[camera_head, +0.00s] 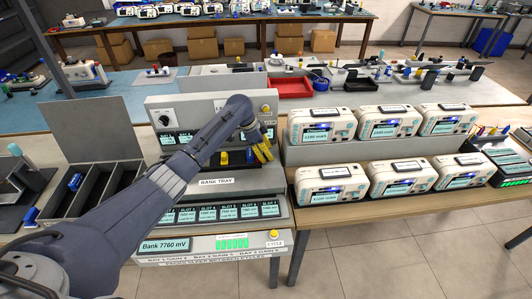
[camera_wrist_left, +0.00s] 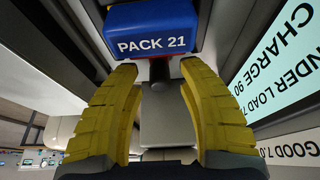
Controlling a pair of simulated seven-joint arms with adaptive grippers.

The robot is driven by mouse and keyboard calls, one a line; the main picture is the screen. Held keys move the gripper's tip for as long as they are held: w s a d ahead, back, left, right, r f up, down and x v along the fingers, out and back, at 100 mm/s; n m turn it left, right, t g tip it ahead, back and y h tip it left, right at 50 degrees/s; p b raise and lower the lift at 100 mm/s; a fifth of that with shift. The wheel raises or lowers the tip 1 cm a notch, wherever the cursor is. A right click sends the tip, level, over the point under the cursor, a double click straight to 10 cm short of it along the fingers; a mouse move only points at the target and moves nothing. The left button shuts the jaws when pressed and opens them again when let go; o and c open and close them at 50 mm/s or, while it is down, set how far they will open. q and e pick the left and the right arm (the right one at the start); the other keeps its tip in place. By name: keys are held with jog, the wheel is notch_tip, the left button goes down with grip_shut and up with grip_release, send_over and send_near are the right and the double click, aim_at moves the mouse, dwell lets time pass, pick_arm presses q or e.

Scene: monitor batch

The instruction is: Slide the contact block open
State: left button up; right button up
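My left gripper (camera_head: 262,152) is at the right part of the bank tray fixture (camera_head: 217,181) in the head view, with its arm crossing in front. In the left wrist view the yellow fingers (camera_wrist_left: 157,70) are apart. Their tips are close to the lower edge of a blue and red battery labelled PACK 21 (camera_wrist_left: 151,43); I cannot tell whether they touch it. A grey piece (camera_wrist_left: 166,115) shows between the fingers with no clear grip on it. I cannot tell for sure which part is the contact block. My right gripper is not in view.
A grey panel with screens (camera_head: 166,117) stands behind the tray. A divided dark bin (camera_head: 100,190) with a blue pack is at left. Several white monitors (camera_head: 331,186) stand in two rows at right. A slot display and bank readout (camera_head: 164,246) are in front.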

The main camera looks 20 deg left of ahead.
pick_arm(q)
grip_shut()
jog(key=shift+w+d, duration=0.2)
jog(key=shift+d, duration=0.3)
jog(key=shift+w+d, duration=0.2)
jog(key=shift+d, duration=0.25)
jog(key=shift+o, duration=0.6)
grip_release()
jog(key=v, duration=1.2)
